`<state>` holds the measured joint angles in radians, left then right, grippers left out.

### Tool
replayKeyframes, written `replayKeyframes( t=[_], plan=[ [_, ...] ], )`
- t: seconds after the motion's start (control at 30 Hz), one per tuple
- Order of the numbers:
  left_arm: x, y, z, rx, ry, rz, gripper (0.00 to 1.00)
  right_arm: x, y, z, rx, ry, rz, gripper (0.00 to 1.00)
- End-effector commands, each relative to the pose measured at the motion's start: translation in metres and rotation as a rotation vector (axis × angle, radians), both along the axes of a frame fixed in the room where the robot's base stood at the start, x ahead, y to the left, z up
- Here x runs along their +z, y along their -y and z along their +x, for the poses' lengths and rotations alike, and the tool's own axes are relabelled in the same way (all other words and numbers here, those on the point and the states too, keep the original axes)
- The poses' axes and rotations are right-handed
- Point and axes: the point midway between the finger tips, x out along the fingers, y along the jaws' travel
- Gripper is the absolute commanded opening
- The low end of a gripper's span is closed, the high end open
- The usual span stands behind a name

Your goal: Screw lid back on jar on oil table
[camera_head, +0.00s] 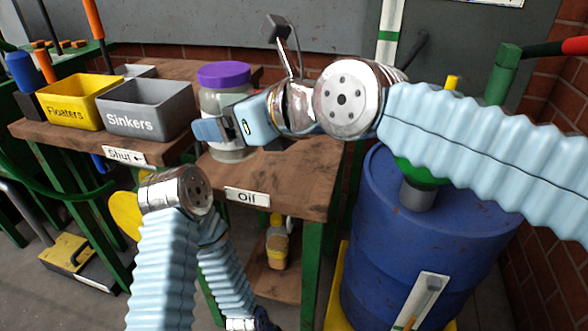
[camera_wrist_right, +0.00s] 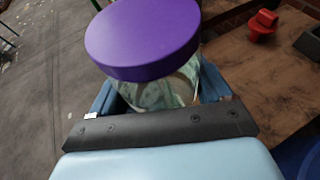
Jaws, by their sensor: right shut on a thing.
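A clear jar (camera_head: 213,101) with a purple lid (camera_head: 224,74) is on the oil table (camera_head: 285,180), at its left side in the head view. The lid sits over the jar's mouth; whether it is threaded tight I cannot tell. My right gripper (camera_head: 226,130) is shut on the jar's body, below the lid. In the right wrist view, the lid (camera_wrist_right: 143,38) looks level on the jar (camera_wrist_right: 165,88), whose lower part is hidden by the gripper. My left arm is folded at the lower left; its gripper is not shown.
A yellow Floaters bin (camera_head: 81,103) and a grey Sinkers bin (camera_head: 150,108) stand on the table to the left. A blue barrel (camera_head: 425,250) stands right of the oil table. A red object (camera_wrist_right: 262,27) lies on the table in the wrist view. The table's front is clear.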

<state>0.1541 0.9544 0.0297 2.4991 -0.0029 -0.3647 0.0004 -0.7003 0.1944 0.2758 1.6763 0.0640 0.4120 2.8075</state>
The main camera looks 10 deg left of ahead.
Motion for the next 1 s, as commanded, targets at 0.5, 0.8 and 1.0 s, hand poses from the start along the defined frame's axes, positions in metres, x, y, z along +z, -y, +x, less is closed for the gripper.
replayKeyframes(
  t=[0.5, 0.8, 1.0],
  plan=[
    [-0.018, -0.004, 0.002, 0.009, 0.003, 0.007, 0.98, -0.038, 0.024, 0.078, -0.007, -0.005, 0.001, 0.0],
    [-0.032, -0.009, 0.004, 0.017, 0.006, 0.014, 0.98, -0.083, 0.037, 0.12, -0.002, -0.002, 0.001, 0.0],
    [-0.032, -0.01, 0.004, 0.019, 0.007, 0.015, 0.98, -0.089, 0.038, 0.127, 0.0, 0.0, 0.001, 0.0]
  ],
)
